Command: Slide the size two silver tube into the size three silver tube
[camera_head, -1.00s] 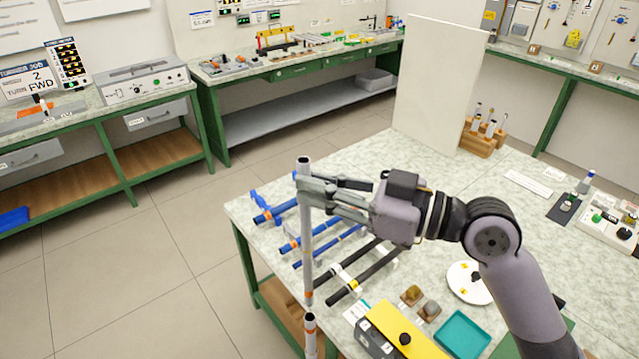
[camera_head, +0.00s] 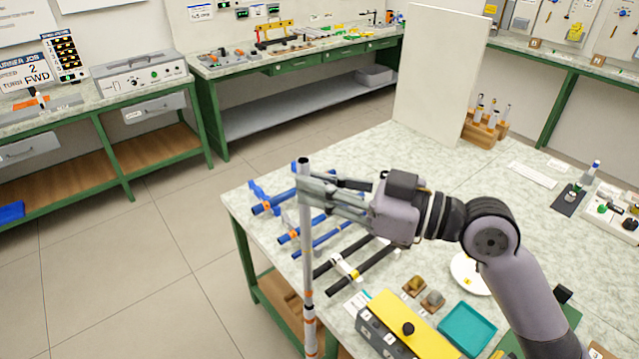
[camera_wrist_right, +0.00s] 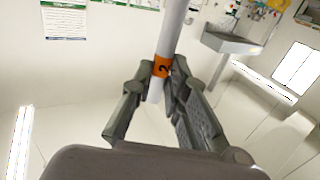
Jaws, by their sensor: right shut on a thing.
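My right gripper (camera_head: 312,193) is shut on a silver tube (camera_head: 306,245) near its top and holds it upright off the table's left edge. In the right wrist view the tube shows an orange band marked 2 (camera_wrist_right: 161,67) at the jaws (camera_wrist_right: 163,85). A second silver tube (camera_head: 310,342) with an orange band stands upright directly below it. The held tube's lower end meets this tube's top, in line with it; I cannot tell how far it is inside. The lower tube's number is unreadable and its lower part is cut off by the frame. My left gripper is out of view.
Blue tubes (camera_head: 322,240) and black rods (camera_head: 362,268) lie on the table just right of the held tube. A yellow-topped box (camera_head: 420,335) and a teal tray (camera_head: 467,328) are at the front. A white panel (camera_head: 440,80) stands at the back.

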